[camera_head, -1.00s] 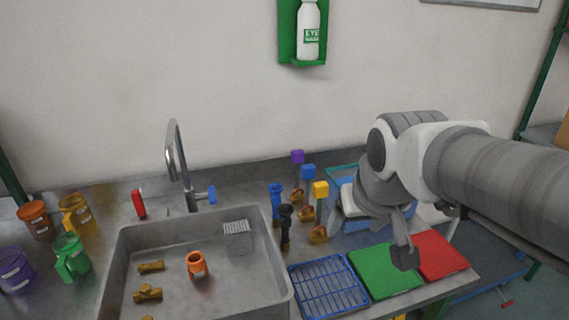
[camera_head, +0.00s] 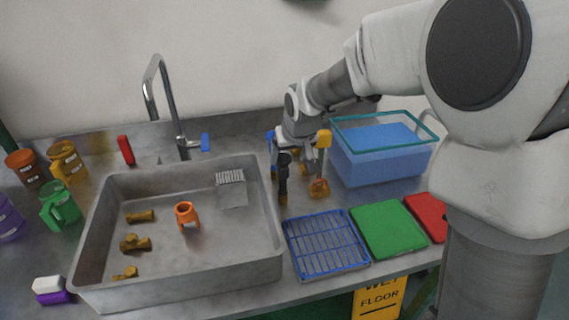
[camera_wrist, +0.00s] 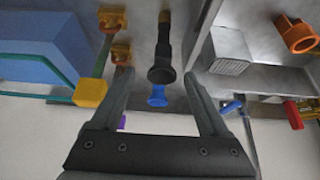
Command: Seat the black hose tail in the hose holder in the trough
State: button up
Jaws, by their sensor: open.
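The black hose tail (camera_head: 283,186) stands upright on the bench just right of the sink. My gripper (camera_head: 286,155) is open above and around its upper part; arm parts hide some of it. In the wrist view the black hose tail (camera_wrist: 161,50) lies between the spread fingers of my gripper (camera_wrist: 157,73), apart from both. An orange ring-shaped holder on short legs (camera_head: 187,214) stands in the sink trough (camera_head: 213,248); it also shows in the wrist view (camera_wrist: 297,36).
A similar blue piece (camera_wrist: 157,97) stands close beside the black one. A yellow-topped piece (camera_head: 322,142) is just right of my gripper. A water tub (camera_head: 375,160) stands farther right. Brass fittings (camera_head: 134,243) lie in the sink; the tap (camera_head: 181,140) rises behind it.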

aim_at(287, 163)
jog(key=b+x, duration=0.1)
jog(key=x, duration=0.6)
jog(key=shift+w+f, duration=0.1)
jog(key=shift+a+b+x, duration=0.15)
jog(key=shift+b+x, duration=0.05)
jog(key=shift+x, duration=1.1)
jog(key=shift+a+b+x, duration=0.15)
jog(key=shift+x, duration=1.15)
grip_shut()
